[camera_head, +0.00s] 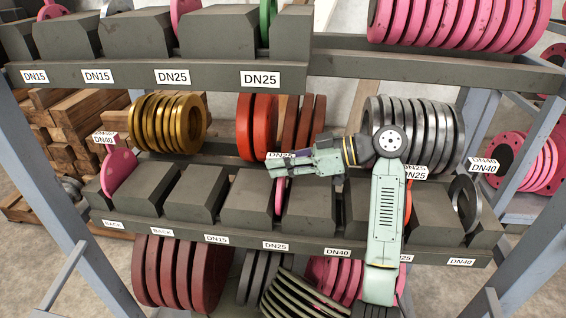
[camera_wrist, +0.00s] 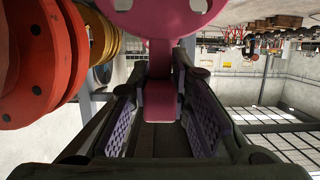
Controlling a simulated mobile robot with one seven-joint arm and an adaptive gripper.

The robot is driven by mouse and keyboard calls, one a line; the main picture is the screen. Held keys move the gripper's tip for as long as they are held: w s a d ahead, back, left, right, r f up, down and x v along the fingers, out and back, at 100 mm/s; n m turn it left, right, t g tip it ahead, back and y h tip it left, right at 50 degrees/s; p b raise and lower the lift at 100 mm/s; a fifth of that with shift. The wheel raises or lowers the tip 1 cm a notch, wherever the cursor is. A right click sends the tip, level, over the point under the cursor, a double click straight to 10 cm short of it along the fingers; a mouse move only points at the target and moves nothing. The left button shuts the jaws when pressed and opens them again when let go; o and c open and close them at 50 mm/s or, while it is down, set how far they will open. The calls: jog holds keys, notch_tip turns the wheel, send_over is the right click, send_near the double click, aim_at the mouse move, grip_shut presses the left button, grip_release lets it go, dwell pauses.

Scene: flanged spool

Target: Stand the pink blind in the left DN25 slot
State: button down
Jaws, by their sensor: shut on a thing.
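My gripper (camera_head: 275,170) is above the middle shelf and shut on the handle of the pink blind (camera_head: 280,198). In the wrist view the pink handle (camera_wrist: 160,97) lies between the two purple finger pads, and the disc is cut off by the top edge. In the head view the disc hangs edge-on below the fingers, upright, in the gap between two dark blocks (camera_head: 247,203) behind the left DN25 label (camera_head: 275,245) of the middle shelf. Whether the blind rests on the slot's bottom is hidden.
A pink blind (camera_head: 118,168) stands at the shelf's left, and a grey ring (camera_head: 465,202) at its right. Behind are gold flanges (camera_head: 165,122), orange flanges (camera_head: 262,125) and grey flanges (camera_head: 420,125). The DN15 gap (camera_head: 232,183) looks empty.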

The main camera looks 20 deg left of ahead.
jog(key=shift+r, duration=0.1)
jog(key=c, duration=1.7)
grip_release()
jog(key=shift+o, duration=1.4)
